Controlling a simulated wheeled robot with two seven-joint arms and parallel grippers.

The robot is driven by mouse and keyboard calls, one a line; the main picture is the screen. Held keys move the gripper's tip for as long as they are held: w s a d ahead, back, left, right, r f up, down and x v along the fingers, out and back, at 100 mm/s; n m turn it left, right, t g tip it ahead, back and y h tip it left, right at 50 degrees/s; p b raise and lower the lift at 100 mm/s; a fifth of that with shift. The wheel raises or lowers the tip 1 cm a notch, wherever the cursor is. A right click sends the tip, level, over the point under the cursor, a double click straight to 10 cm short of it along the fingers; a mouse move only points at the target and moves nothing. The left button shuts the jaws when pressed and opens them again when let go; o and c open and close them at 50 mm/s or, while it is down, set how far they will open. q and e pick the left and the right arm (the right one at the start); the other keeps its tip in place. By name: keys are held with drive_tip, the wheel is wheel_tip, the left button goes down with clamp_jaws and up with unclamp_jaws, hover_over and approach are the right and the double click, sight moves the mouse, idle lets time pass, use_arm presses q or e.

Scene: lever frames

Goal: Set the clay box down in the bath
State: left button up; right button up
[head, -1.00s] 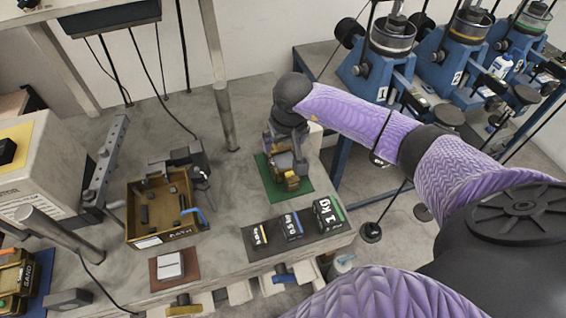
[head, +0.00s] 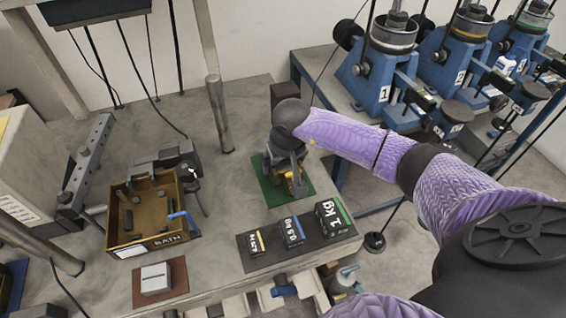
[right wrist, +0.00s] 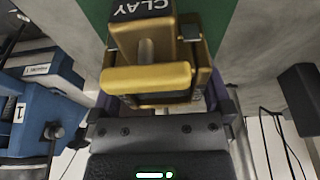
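The clay box (right wrist: 145,78) is brass-yellow with a bar handle and a black CLAY label. It stands on the green mat (head: 268,186), and its yellow also shows in the head view (head: 297,184), partly hidden by my right gripper (head: 290,163). In the right wrist view the fingers of my right gripper (right wrist: 160,100) are spread wide on either side of the box, with a gap beside the handle's right end. The bath (head: 118,248) is an open yellow-brown tray marked BATH, left of the mat, with several small dark posts inside. My left gripper is not in view.
A dark mat with 0.25 kg, 0.5 kg and 1 kg weights (head: 332,220) lies at the bench's front. A white block (head: 155,278) sits on a brown mat before the bath. A metal post (head: 219,115) rises behind.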

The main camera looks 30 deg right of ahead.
drive_tip(key=shift+w+r, duration=0.1)
drive_tip(key=shift+r, duration=0.05)
drive_tip(key=c, duration=0.4)
drive_tip(key=shift+r+p, duration=0.9)
drive_tip(key=shift+r, duration=0.35)
drive_tip(key=shift+r+p, duration=0.6)
drive_tip(key=shift+r, duration=0.3)
drive_tip(key=shift+r+p, duration=1.1)
drive_tip(key=shift+r, duration=0.55)
drive_tip(key=shift+a+f, duration=0.1)
